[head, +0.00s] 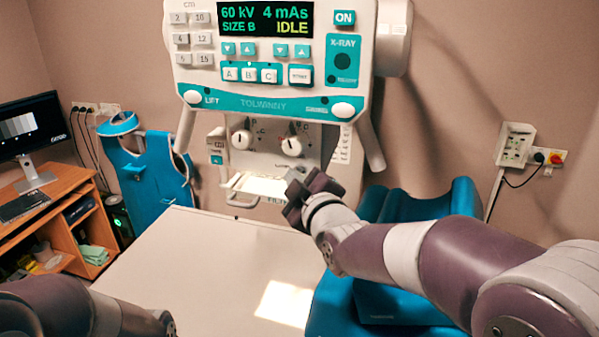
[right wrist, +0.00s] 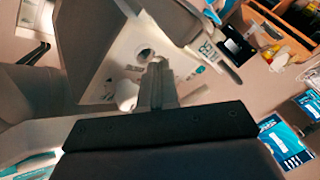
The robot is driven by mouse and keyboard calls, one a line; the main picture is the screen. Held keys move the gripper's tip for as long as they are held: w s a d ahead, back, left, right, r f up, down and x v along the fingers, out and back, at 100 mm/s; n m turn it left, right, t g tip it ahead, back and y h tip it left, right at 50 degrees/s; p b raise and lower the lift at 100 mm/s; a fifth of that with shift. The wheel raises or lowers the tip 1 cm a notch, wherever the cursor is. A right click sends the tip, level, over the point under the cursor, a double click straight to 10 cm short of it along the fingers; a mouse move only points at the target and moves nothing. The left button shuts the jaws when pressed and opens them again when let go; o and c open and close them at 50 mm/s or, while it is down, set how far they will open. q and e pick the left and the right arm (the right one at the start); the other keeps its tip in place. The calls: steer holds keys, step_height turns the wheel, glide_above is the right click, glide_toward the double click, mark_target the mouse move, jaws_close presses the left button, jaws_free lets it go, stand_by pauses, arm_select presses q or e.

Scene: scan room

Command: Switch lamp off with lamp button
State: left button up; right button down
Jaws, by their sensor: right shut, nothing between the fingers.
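The collimator front panel (head: 268,150) hangs below the X-ray console and carries two white knobs, the left one (head: 241,138) and the right one (head: 291,147). My right gripper (head: 293,188) is shut and empty, close under the right knob at the panel's lower edge. I cannot tell whether it touches anything. In the right wrist view the shut fingers (right wrist: 158,85) point at the panel, below a round knob (right wrist: 147,54). I cannot pick out the lamp button for sure; the gripper may hide it. A bright light patch (head: 284,303) lies on the table. My left arm shows bottom left; its gripper is not visible.
The white table (head: 190,262) lies below the panel and is clear. The console (head: 270,60) above reads IDLE. A handle (head: 240,190) juts out left of my right gripper. A blue chair (head: 420,205) stands behind my right arm. A desk with a monitor (head: 30,125) is at left.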

steer(key=shift+w+d, duration=0.1)
steer(key=shift+w, duration=0.2)
stand_by(0.5)
stand_by(0.4)
steer(key=shift+s+a+b, duration=0.25)
steer(key=shift+s+b, duration=0.4)
steer(key=shift+s, duration=0.15)
steer(key=s, duration=0.1)
steer(key=s+a, duration=0.1)
steer(key=s, duration=0.2)
steer(key=shift+s+a, duration=0.25)
steer(key=shift+s, duration=0.1)
